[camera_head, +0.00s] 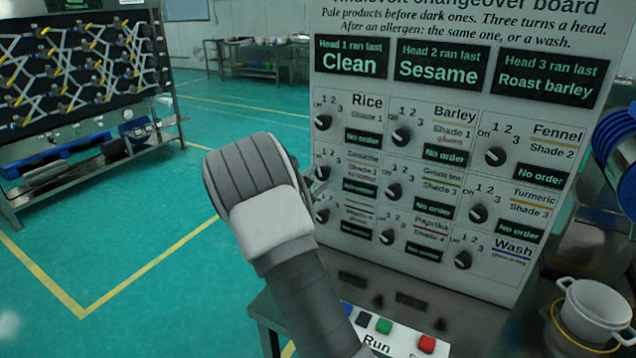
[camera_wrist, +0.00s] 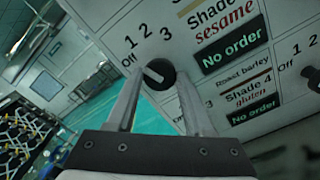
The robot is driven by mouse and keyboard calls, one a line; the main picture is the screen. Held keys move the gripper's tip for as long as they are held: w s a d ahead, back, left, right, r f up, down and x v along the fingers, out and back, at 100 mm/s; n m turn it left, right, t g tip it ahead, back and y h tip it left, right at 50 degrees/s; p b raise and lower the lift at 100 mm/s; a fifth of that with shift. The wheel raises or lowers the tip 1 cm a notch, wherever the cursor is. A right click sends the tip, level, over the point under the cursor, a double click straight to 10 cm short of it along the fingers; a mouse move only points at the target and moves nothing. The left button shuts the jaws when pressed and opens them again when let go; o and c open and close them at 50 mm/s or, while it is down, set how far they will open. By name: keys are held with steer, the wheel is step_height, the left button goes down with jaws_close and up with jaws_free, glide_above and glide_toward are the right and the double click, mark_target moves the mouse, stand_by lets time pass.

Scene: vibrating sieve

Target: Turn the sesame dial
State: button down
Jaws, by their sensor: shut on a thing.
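The sesame dial (camera_wrist: 160,70) is a round black knob with a pale pointer bar. Its scale reads Off, 1, 2, 3, and the label beside it says sesame, with a No order display. My gripper (camera_wrist: 161,80) has one finger on each side of the dial and is shut on it. In the head view the sesame dial (camera_head: 323,172) is in the left column, second row, of the changeover board (camera_head: 470,105). My arm stands in front of the board's left edge and my gripper (camera_head: 314,180) is partly hidden there. The pointer's exact setting is hard to tell.
Other dials sit close by, with the roast barley dial (camera_head: 322,215) just below and the green tea dial (camera_head: 394,192) to the right. A Run panel (camera_head: 400,340) with coloured buttons is below the board. A white pot (camera_head: 595,310) stands at lower right.

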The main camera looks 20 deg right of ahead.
steer(key=shift+c, duration=1.4)
jaws_free()
steer(key=v, duration=1.7)
steer(key=shift+s+a, duration=0.2)
